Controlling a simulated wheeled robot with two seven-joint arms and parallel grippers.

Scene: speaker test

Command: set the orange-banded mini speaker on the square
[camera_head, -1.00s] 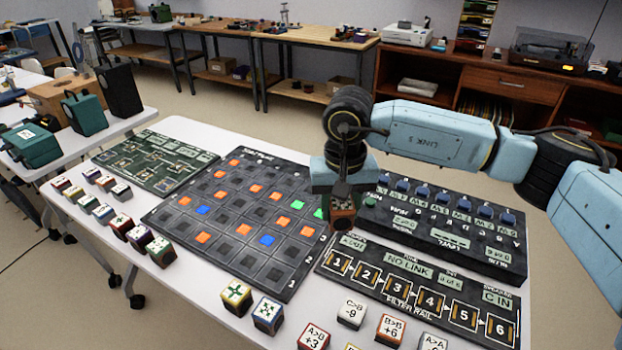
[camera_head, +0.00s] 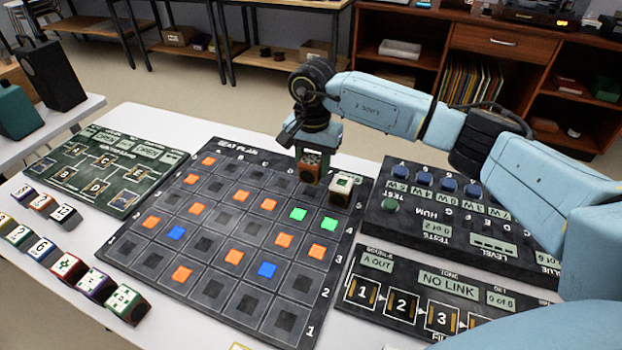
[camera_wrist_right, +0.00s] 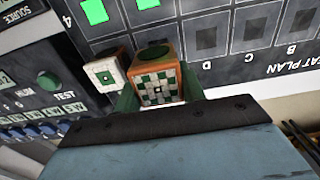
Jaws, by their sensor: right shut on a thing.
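My right gripper (camera_head: 313,149) is shut on the orange-banded mini speaker (camera_head: 309,168), at the far right part of the dark grid board (camera_head: 353,213). In the right wrist view the speaker (camera_wrist_right: 157,84) has orange edges and a green-and-white checked face between my fingers. I cannot tell whether it touches the board. A second, white-topped speaker with a green dot (camera_head: 342,184) stands just right of it at the board's edge. Two green-lit squares (camera_head: 299,214) (camera_head: 328,224) lie nearer than both speakers. My left gripper is out of view.
A dark panel with blue knobs (camera_head: 450,206) lies right of the grid board, and a numbered rail (camera_head: 383,288) lies nearer. A green circuit board (camera_head: 106,170) and several small speakers (camera_head: 67,266) are at left. Several grid squares glow orange or blue.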

